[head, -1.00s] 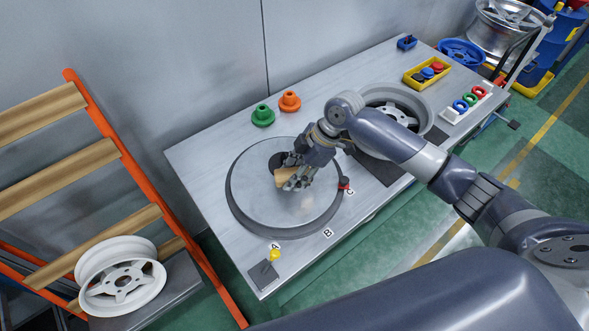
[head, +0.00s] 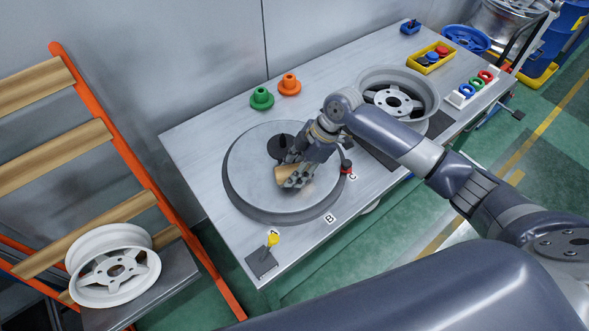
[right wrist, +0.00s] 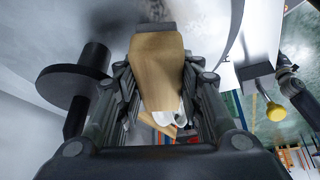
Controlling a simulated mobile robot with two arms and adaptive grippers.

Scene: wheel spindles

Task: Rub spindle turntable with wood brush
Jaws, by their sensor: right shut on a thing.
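The spindle turntable (head: 255,185) is a wide grey disc on the workbench with a dark hub (head: 279,147) at its centre. My right gripper (head: 299,180) is over the turntable, just to the right of and in front of the hub. It is shut on the wood brush (head: 284,174), whose tan wooden body also shows between the fingers in the right wrist view (right wrist: 157,70). The brush's far end lies at the disc surface; I cannot tell if it touches. The hub also shows in the right wrist view (right wrist: 75,82).
A green cone (head: 262,99) and an orange cone (head: 289,84) stand behind the turntable. A grey wheel (head: 398,93) sits to its right. A yellow-knobbed lever (head: 272,239) is at the front left. A white wheel (head: 112,268) lies beside an orange rack (head: 130,160).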

